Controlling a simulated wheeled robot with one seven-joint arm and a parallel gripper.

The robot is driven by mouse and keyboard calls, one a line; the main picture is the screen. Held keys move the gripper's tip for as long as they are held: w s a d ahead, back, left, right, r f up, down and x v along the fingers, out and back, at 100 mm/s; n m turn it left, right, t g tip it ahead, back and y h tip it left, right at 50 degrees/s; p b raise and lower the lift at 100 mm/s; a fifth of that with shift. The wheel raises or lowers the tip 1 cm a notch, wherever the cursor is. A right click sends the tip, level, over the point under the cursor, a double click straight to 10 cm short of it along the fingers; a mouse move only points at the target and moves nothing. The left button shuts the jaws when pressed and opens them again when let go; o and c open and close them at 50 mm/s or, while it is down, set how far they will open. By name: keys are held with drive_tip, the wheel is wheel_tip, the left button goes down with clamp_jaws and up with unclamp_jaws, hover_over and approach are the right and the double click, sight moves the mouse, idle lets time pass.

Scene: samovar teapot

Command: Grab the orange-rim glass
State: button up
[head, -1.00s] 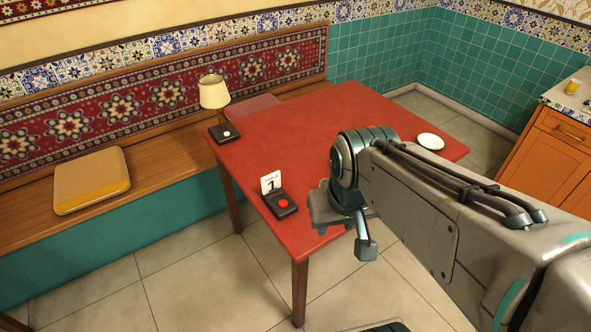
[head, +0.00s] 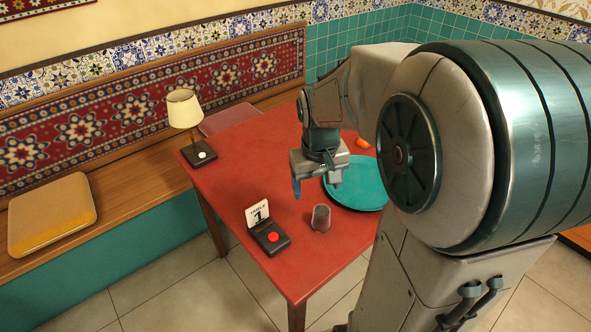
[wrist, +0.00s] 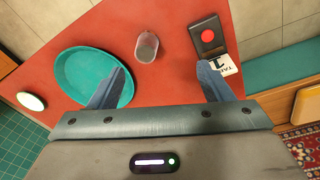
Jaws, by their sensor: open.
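A small clear glass (head: 320,218) stands upright on the red table (head: 240,165), near its front edge; its rim colour is too faint to tell. It also shows in the wrist view (wrist: 147,46), beyond my fingertips and between them across the picture. My gripper (head: 315,184) is open and empty above the table, behind the glass in the head view and apart from it. Its two blue fingers also show in the wrist view (wrist: 161,68).
A teal tray (head: 352,200) lies right of the glass. A dark box with a red button (head: 271,238) and a table-number card (head: 258,213) stand left. A lamp (head: 184,108) is at the back left. An orange item (head: 362,143) sits behind the tray.

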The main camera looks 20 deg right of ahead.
drive_tip(key=g+b, duration=0.1)
drive_tip(key=b, duration=0.1)
hover_over(321, 218)
drive_tip(key=w, duration=0.2)
drive_tip(key=shift+y, duration=0.3)
drive_tip(key=f, duration=0.7)
drive_tip(key=shift+d+f, duration=0.35)
drive_tip(key=shift+f, duration=0.05)
wheel_tip(321, 218, down, 14)
drive_tip(key=shift+d+r, duration=0.1)
drive_tip(key=shift+d, duration=0.05)
drive_tip(key=shift+c, duration=0.3)
drive_tip(key=c, duration=1)
